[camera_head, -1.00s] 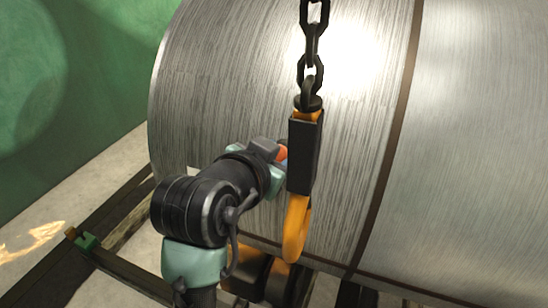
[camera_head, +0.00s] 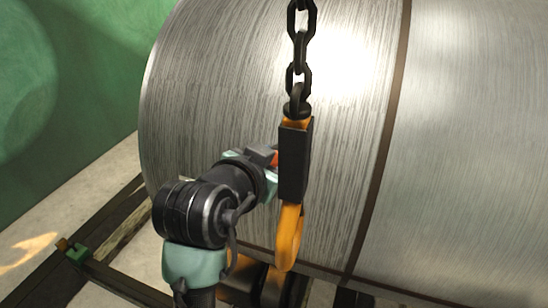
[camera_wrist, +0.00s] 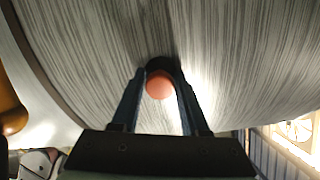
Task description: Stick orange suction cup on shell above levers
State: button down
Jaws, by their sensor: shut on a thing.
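The shell is a large brushed-metal cylinder (camera_head: 225,80) that fills most of the head view and the background of the wrist view (camera_wrist: 80,45). My gripper (camera_wrist: 160,82) is shut on the orange suction cup (camera_wrist: 159,86), whose round orange end shows between the fingertips. A dark rim shows just beyond it, close to the shell; I cannot tell if it touches. In the head view only a sliver of the orange cup (camera_head: 275,160) shows, as the hook block hides most of the gripper's end. I cannot make out any levers clearly.
A black chain (camera_head: 300,50) hangs in front of the shell, holding a black and orange hook (camera_head: 288,235) just right of my gripper. A dark brown band (camera_head: 385,150) rings the shell. Dark floor beams (camera_head: 115,215) lie at lower left, beside a green wall (camera_head: 70,80).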

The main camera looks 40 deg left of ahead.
dwell(0.3)
jog(key=shift+c, duration=1.7)
grip_release()
jog(key=b+v, duration=0.2)
jog(key=v, duration=1.1)
jog(key=shift+f, duration=0.1)
